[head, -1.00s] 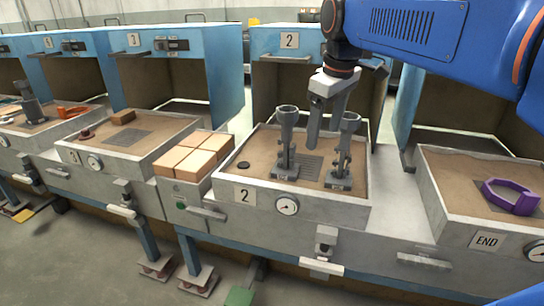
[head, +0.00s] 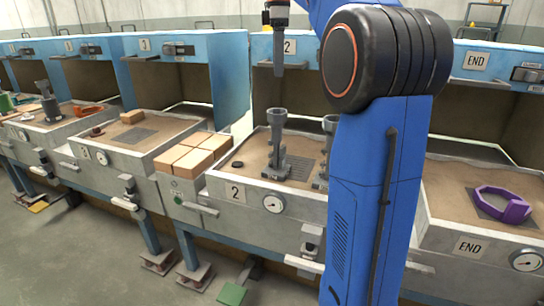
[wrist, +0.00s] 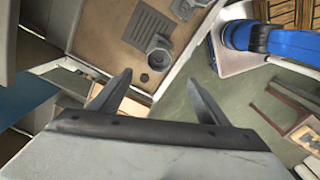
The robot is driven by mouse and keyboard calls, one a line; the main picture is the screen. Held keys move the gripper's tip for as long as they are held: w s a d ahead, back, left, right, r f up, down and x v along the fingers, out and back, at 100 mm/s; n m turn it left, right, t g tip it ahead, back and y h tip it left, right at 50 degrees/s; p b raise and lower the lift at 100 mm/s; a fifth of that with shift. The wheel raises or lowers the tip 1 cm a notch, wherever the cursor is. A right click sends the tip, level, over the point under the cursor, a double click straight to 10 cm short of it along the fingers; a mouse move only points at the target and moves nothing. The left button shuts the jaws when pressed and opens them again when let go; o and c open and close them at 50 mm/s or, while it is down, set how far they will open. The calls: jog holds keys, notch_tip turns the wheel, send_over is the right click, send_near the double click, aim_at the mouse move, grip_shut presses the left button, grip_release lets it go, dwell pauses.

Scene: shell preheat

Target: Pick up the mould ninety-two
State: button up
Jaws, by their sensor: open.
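Two grey upright moulds stand on the sand bed of station 2. The left one (head: 277,145) is in full view. The right one (head: 327,150) is partly hidden behind my blue arm. Their labels are too small to read, so I cannot tell which is ninety-two. My gripper (head: 279,70) is raised above and behind the left mould, clear of both. In the wrist view my gripper (wrist: 160,76) has its two fingers apart with nothing held. One mould (wrist: 158,53) is seen from above beyond the fingers, and another (wrist: 186,8) is at the top edge.
A small black disc (head: 237,164) lies left of the left mould. Orange blocks (head: 193,154) sit between stations 2 and 3. A purple clamp-like ring (head: 502,205) lies in the END tray at right. Another dark grey mould (head: 48,104) stands at far left. Blue hoods back the trays.

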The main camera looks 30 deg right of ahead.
aim_at(277, 117)
notch_tip(277, 117, down, 17)
jog(key=shift+w+r, duration=0.1)
dwell(0.7)
jog(key=shift+c, duration=0.7)
grip_shut()
